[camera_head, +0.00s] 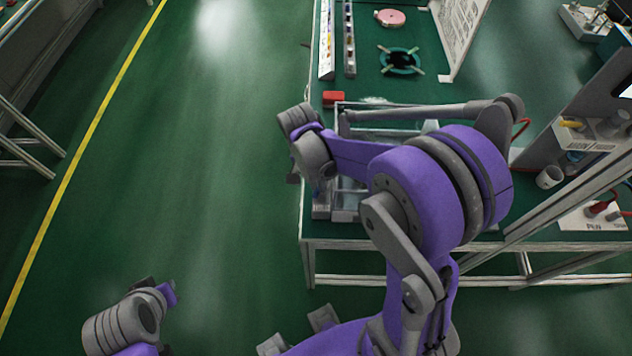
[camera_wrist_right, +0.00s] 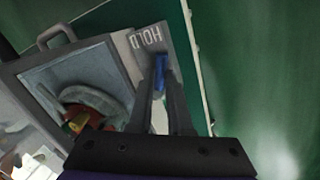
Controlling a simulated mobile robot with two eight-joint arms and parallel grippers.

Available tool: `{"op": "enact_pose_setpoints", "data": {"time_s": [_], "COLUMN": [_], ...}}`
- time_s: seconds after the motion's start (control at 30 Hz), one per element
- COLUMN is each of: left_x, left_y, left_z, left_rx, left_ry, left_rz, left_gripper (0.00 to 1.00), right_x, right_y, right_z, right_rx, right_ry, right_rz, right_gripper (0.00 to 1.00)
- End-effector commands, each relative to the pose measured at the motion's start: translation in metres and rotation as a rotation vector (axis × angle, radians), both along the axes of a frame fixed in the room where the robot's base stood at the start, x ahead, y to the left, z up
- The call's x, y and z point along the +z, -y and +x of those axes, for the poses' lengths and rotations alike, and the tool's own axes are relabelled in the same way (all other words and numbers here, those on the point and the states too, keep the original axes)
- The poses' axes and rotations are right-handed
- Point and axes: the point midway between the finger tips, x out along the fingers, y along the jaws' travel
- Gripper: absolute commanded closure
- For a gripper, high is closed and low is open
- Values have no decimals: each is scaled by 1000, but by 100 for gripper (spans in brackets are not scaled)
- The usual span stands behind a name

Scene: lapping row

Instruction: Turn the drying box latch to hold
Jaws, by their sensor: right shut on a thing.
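The drying box shows in the right wrist view as a grey open-topped box (camera_wrist_right: 20,68) with a handle on its rim. A grey plate with the word HOLD (camera_wrist_right: 147,38) is on its side, upside down in this view. The blue latch (camera_wrist_right: 160,70) is by this plate. My right gripper (camera_wrist_right: 163,78) is shut on the blue latch, one finger on each side. In the head view my right arm covers much of the box (camera_head: 346,205) and hides the latch. Only a link of my left arm shows at the lower left; its gripper is out of view.
The green-topped table (camera_head: 400,243) has a red block (camera_head: 334,98), a teal ring (camera_head: 399,61) and a pink disc (camera_head: 390,18) behind the box. Open green floor lies left of the table.

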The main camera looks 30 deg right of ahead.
Motion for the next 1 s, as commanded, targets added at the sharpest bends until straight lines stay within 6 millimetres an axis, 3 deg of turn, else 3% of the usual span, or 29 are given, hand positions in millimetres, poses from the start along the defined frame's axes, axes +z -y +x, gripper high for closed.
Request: {"op": "enact_pose_setpoints", "data": {"time_s": [0.5,1.0], "left_x": [-22,-26], "left_y": [0,0], "left_z": [-7,-8], "left_rx": [0,0], "left_ry": [-14,-15], "left_rz": [0,0], "left_gripper": [100,100], "right_x": [-1,0], "right_y": [6,8], "right_z": [-9,-10], "right_rx": [344,440], "right_ry": [0,0], "right_rz": [-1,0], "right_gripper": [100,100]}}
